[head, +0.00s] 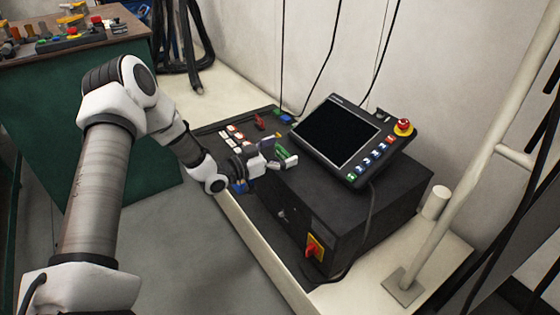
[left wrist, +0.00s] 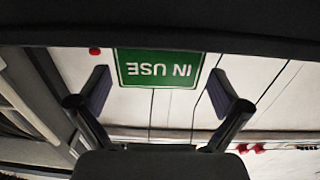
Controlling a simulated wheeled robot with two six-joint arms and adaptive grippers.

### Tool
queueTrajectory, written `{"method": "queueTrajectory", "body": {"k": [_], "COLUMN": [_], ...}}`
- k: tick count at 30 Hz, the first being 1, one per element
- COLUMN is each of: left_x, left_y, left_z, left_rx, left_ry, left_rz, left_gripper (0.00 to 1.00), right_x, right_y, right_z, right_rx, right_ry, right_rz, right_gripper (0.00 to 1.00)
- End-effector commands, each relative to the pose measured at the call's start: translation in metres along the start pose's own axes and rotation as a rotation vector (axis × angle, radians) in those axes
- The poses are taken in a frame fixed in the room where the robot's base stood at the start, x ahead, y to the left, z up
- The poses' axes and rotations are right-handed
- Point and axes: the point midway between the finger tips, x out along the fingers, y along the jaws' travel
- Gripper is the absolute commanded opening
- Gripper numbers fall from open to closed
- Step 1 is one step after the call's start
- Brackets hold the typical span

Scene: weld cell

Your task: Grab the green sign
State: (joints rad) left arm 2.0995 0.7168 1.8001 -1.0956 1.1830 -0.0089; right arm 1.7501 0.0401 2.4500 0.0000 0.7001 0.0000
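The green sign (left wrist: 160,69) shows upside down in the left wrist view, with white letters reading IN USE. It lies between the two fingertips in the picture, with a gap on each side. In the head view a green piece at my gripper (head: 283,151) appears to be the same sign, mostly hidden by the fingers. My left gripper (head: 276,157) is open at the sign, over the left end of the black box. Its spread fingers also show in the left wrist view (left wrist: 160,95). My right gripper is out of view.
A tilted pendant with a dark screen (head: 337,132) stands on the black box (head: 345,215), right of my gripper. A dark tray (head: 215,130) with small coloured items lies behind. A pale post (head: 465,170) stands at right. A green workbench (head: 70,120) is at left.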

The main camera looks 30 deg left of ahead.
Motion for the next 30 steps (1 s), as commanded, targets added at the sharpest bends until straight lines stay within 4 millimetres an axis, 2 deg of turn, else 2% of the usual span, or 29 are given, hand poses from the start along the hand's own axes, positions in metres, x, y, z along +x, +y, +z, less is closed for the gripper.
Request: {"method": "queueTrajectory", "body": {"k": [1,3,5,17,26,30], "left_x": [0.000,0.000,0.000,-0.001,0.000,-0.024], "left_y": [0.000,0.000,0.000,0.000,0.000,-0.001], "left_z": [0.000,0.000,0.000,-0.004,-0.039,-0.042], "left_rx": [0.000,0.000,-0.001,-0.001,-0.001,-0.007], "left_ry": [0.000,-0.001,-0.001,-0.001,0.001,-0.001], "left_rz": [0.000,0.000,0.000,0.000,0.000,-0.005], "left_gripper": [0.86,0.61,0.41,0.41,0.41,0.41], "right_x": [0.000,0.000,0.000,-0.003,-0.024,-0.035], "right_y": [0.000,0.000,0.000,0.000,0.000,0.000], "right_z": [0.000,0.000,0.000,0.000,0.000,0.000], "right_rx": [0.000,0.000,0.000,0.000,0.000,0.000], "right_ry": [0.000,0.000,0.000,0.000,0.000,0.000], "right_rz": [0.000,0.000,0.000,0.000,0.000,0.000], "right_gripper": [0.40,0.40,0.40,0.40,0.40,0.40]}}
